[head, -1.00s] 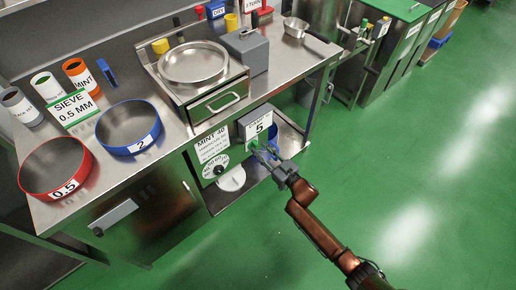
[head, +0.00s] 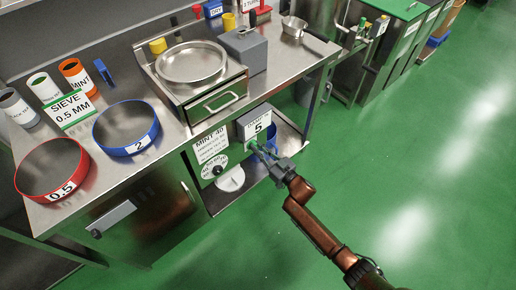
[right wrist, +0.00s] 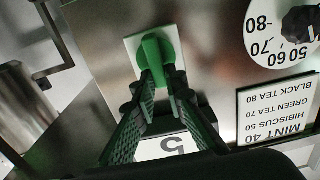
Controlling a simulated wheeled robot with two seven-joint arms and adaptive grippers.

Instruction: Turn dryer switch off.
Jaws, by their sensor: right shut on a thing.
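The dryer switch is a green lever (right wrist: 154,48) on a white plate (right wrist: 133,58) on the metal dryer front. In the head view the green switch (head: 250,146) is small and partly hidden by my gripper. My right gripper (right wrist: 160,77) has its fingertips closed on the lower part of the lever in the right wrist view. In the head view my right gripper (head: 259,150) reaches it from the lower right. A white temperature dial (right wrist: 285,35) with a black knob is beside the switch. My left gripper is not in view.
A grey box marked 5 (head: 256,124) sits close by the switch. A MINT 40 card (head: 209,146) is on the dryer front. On the bench above stand a red sieve (head: 27,181), a blue sieve (head: 100,136) and a round metal pan (head: 192,64). The green floor at right is clear.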

